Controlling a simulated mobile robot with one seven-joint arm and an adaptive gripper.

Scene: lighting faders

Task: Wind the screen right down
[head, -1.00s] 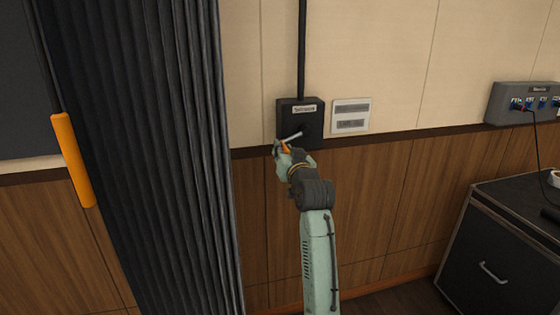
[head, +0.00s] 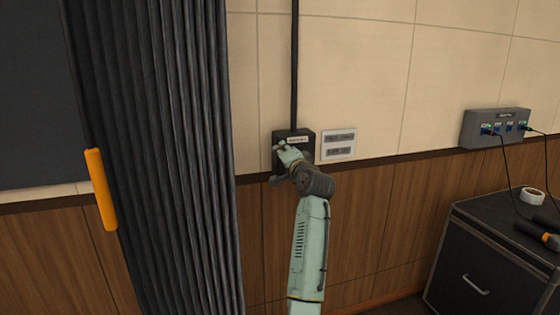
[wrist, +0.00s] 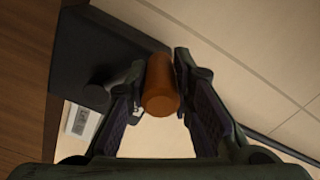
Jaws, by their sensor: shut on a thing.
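The winder box (head: 306,137) is black with a pale label and is fixed to the wall, with a black pipe (head: 294,65) running up from it. My gripper (head: 283,147) is in front of the box's upper left part and hides some of it. In the wrist view my gripper (wrist: 160,85) is shut on an orange crank knob (wrist: 161,90), with a finger on each side. The box (wrist: 105,60) with its round hub (wrist: 97,97) lies behind and left of the knob there. The crank arm is mostly hidden. No screen can be made out for certain.
A white two-line plate (head: 338,145) is on the wall right of the box. At right are a grey socket box (head: 495,127) with cables and a black cabinet (head: 490,262) holding tape (head: 531,197).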

